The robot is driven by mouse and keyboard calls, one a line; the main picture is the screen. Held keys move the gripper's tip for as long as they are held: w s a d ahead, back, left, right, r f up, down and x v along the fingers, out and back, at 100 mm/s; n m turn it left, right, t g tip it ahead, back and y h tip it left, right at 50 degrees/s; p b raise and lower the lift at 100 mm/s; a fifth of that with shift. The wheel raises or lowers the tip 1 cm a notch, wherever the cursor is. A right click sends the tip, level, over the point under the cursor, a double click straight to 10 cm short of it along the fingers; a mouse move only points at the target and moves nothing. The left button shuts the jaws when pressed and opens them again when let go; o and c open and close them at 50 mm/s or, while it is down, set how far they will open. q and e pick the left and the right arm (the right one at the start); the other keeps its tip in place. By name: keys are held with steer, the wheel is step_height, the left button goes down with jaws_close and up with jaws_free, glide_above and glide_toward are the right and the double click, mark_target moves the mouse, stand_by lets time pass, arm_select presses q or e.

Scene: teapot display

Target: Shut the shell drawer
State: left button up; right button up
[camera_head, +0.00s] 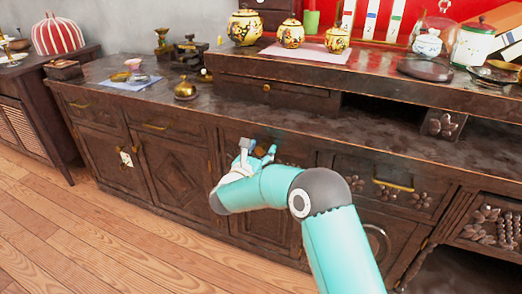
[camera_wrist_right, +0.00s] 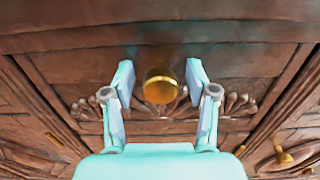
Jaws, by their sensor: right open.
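The shell drawer (camera_wrist_right: 235,62) is a dark wooden front with a carved shell ornament (camera_wrist_right: 238,104) and a round brass knob (camera_wrist_right: 160,86). In the head view the drawer (camera_head: 297,152) is in the middle of the long cabinet, partly hidden behind my right gripper (camera_head: 259,150). In the wrist view the open fingers of my right gripper (camera_wrist_right: 161,74) are on either side of the knob, with a gap on each side. Whether the fingertips touch the drawer front, and how far the drawer stands out, I cannot tell. My left gripper is not in view.
The cabinet top (camera_head: 225,108) carries a small brass bell (camera_head: 185,89). Painted jars (camera_head: 291,33) stand on the raised shelf. A drawer with a brass handle (camera_head: 393,185) is to the right. The wooden floor (camera_head: 130,235) is clear at front left.

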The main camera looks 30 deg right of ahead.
steer(key=v, duration=1.2)
steer(key=shift+f, duration=0.1)
